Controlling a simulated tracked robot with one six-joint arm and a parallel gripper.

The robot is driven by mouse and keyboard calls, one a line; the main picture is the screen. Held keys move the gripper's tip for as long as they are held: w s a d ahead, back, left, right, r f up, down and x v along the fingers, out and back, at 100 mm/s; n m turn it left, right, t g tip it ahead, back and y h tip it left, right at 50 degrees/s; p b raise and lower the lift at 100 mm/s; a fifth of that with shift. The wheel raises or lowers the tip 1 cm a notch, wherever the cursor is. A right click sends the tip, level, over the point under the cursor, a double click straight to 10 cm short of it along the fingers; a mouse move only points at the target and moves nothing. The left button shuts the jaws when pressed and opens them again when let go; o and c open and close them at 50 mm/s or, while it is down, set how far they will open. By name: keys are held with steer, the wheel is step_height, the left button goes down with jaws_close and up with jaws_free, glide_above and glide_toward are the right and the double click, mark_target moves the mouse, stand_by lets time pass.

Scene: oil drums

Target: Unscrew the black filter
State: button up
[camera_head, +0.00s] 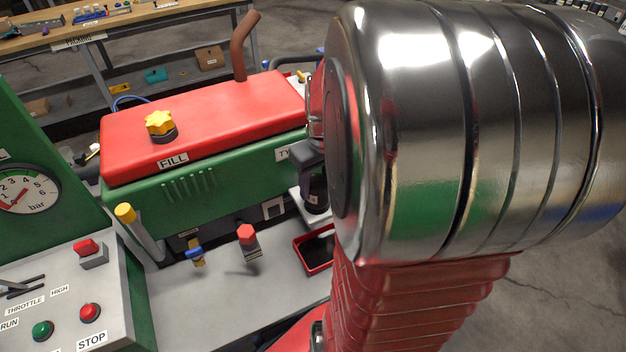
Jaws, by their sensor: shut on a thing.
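The black filter (316,196) is a dark cylinder with a small light label. It stands upright at the right end of the green machine, above a light grey ledge. My gripper (309,158) comes in from the right with its dark fingers at the filter's upper part, shut on it. My large shiny metal arm link hides the right side of the gripper and whatever lies behind it. How the filter sits in its mount cannot be seen.
A red-rimmed tray (314,268) with a dark inside lies below the filter. A red-topped valve (248,240), a blue-handled tap (194,252) and a yellow-capped tube (138,232) stand along the front. A control panel (62,300) is at left; a workbench (130,28) is behind.

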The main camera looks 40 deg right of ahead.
steer(key=shift+r, duration=0.2)
steer(key=shift+r, duration=1.8)
